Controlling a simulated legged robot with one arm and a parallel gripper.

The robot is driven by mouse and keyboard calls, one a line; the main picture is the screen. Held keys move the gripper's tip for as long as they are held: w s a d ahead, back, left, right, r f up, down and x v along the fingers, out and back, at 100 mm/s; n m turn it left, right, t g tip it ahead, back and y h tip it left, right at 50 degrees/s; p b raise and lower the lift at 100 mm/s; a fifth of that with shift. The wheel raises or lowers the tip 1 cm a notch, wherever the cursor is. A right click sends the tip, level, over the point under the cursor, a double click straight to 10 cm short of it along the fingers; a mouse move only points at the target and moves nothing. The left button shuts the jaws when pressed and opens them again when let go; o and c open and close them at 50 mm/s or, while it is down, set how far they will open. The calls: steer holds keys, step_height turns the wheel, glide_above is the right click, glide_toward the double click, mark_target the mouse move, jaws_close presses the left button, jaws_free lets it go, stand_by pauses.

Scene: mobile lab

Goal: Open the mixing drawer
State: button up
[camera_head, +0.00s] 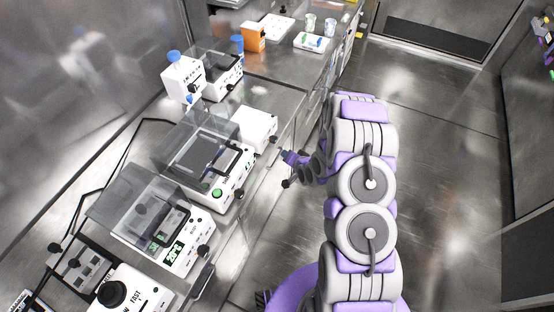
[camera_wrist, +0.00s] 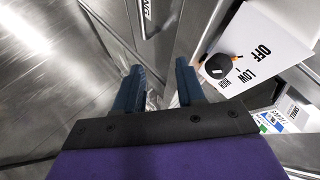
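In the wrist view a steel drawer front (camera_wrist: 165,42) lies ahead of my gripper (camera_wrist: 160,82). A label on it is cut off by the top edge; its visible letters seem to end in "NG". A thin dark bar beside the label may be a handle, but I cannot tell. My gripper's two blue fingers are apart, with nothing seen between them. In the head view my gripper (camera_head: 288,157) is small, beside the front edge of the bench, right of a white box. My arm hides part of the bench front there.
A white device with an OFF/LOW/HIGH knob (camera_wrist: 218,66) stands at right in the wrist view. In the head view, lidded machines (camera_head: 205,155) line the steel bench. An orange box (camera_head: 253,37) and a white tray (camera_head: 314,42) stand farther back. The floor right of my arm is clear.

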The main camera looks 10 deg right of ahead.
step_height(320, 180, down, 6)
steer(key=s+a+m+t, duration=0.1)
steer(key=s+m+t, duration=0.1)
steer(key=m, duration=0.1)
steer(key=m+t, duration=0.4)
glide_toward(276, 159)
steer(key=b+x, duration=0.1)
steer(key=x, duration=0.2)
steer(key=b+x, duration=0.2)
steer(key=x, duration=0.2)
steer(key=b+x, duration=0.1)
steer(key=x, duration=0.2)
steer(key=shift+w+d+f+b, duration=0.15)
steer(key=shift+w+f+b, duration=0.2)
steer(key=shift+f, duration=0.1)
steer(key=shift+c, duration=0.5)
jaws_close()
steer(key=shift+s, duration=0.1)
